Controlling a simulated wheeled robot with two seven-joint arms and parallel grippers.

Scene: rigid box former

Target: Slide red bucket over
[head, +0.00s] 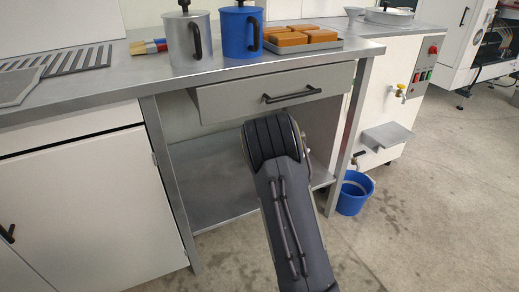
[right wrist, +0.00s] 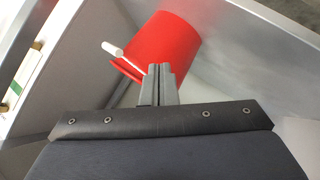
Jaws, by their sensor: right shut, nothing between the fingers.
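The red bucket (right wrist: 168,48) shows in the right wrist view, lying or tilted as far as the view lets me judge, with a white handle grip (right wrist: 112,48) at its left. My right gripper (right wrist: 160,72) is shut and empty, its fingertips in front of the bucket's lower edge; I cannot tell whether they touch it. In the head view my right arm reaches under the bench drawer, and its gripper is hidden there. The red bucket does not show in the head view. My left gripper is not in view.
A drawer (head: 275,92) hangs above the open lower shelf (head: 215,190), with a table leg (head: 347,135) at right. A blue bucket (head: 352,193) stands on the floor under a tap. Metal pots, a blue pot (head: 237,32) and orange blocks (head: 320,35) sit on the bench top.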

